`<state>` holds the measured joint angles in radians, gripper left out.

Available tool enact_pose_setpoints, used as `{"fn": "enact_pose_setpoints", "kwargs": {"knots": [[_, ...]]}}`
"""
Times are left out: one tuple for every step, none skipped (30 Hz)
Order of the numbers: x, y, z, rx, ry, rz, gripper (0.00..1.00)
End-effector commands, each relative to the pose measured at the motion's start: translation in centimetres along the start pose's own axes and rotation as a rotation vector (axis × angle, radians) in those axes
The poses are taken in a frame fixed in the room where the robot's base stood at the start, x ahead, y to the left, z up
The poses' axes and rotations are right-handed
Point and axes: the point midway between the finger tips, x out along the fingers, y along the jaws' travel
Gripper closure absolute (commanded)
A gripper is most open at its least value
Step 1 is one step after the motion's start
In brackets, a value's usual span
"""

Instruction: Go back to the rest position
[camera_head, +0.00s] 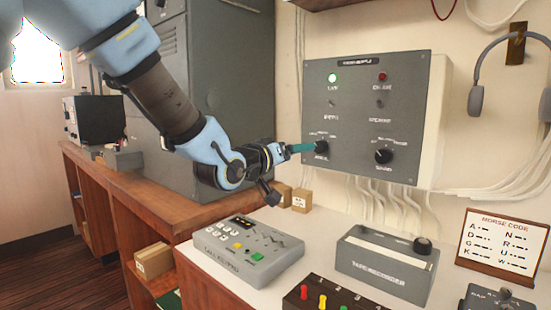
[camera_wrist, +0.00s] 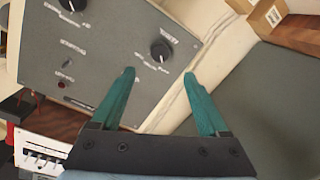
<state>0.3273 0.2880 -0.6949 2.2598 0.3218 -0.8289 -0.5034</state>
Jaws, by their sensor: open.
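My gripper (camera_head: 303,148) is in front of the left side of the grey wall panel (camera_head: 350,105), close to the left black knob (camera_head: 321,147). In the wrist view its two teal fingers (camera_wrist: 160,73) stand apart with nothing between them. A black knob (camera_wrist: 161,51) lies just beyond the fingertips in that view. I cannot tell whether a finger touches the panel or the knob. My arm reaches in from the upper left.
Below on the white counter are a grey button console (camera_head: 248,252), a tape recorder (camera_head: 385,265) and a box with coloured levers (camera_head: 325,297). Small cardboard boxes (camera_head: 301,201) stand behind. A tall grey cabinet (camera_head: 235,75) is behind my arm. Headphones (camera_head: 476,100) hang at right.

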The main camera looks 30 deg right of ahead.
Motion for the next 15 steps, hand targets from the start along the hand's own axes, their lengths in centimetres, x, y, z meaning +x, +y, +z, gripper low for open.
{"fn": "enact_pose_setpoints", "kwargs": {"knots": [[0.0, 0.0, 0.0, 0.000, 0.000, 0.000, 0.22], [0.0, 0.0, 0.0, 0.000, 0.000, 0.000, 0.22], [0.0, 0.0, 0.0, 0.000, 0.000, 0.000, 0.22], [0.0, 0.0, 0.0, 0.000, 0.000, 0.000, 0.22], [0.0, 0.0, 0.0, 0.000, 0.000, 0.000, 0.22], [0.0, -0.1, 0.0, 0.000, -0.001, -0.002, 0.22], [-0.1, -0.2, 0.0, 0.002, -0.003, -0.006, 0.22], [-0.1, -0.6, 0.1, 0.004, -0.006, -0.015, 0.22], [-0.4, -1.3, 0.2, 0.010, -0.017, -0.036, 0.22], [-0.7, -2.1, 0.3, 0.015, -0.027, -0.058, 0.22], [-1.1, -3.2, 0.4, 0.022, -0.042, -0.088, 0.22], [-1.8, -4.9, 0.7, 0.034, -0.066, -0.136, 0.22], [-2.5, -6.5, 0.9, 0.042, -0.088, -0.180, 0.22], [-3.4, -8.1, 1.1, 0.049, -0.113, -0.227, 0.22], [-4.8, -10.5, 1.5, 0.058, -0.151, -0.295, 0.22]]}}
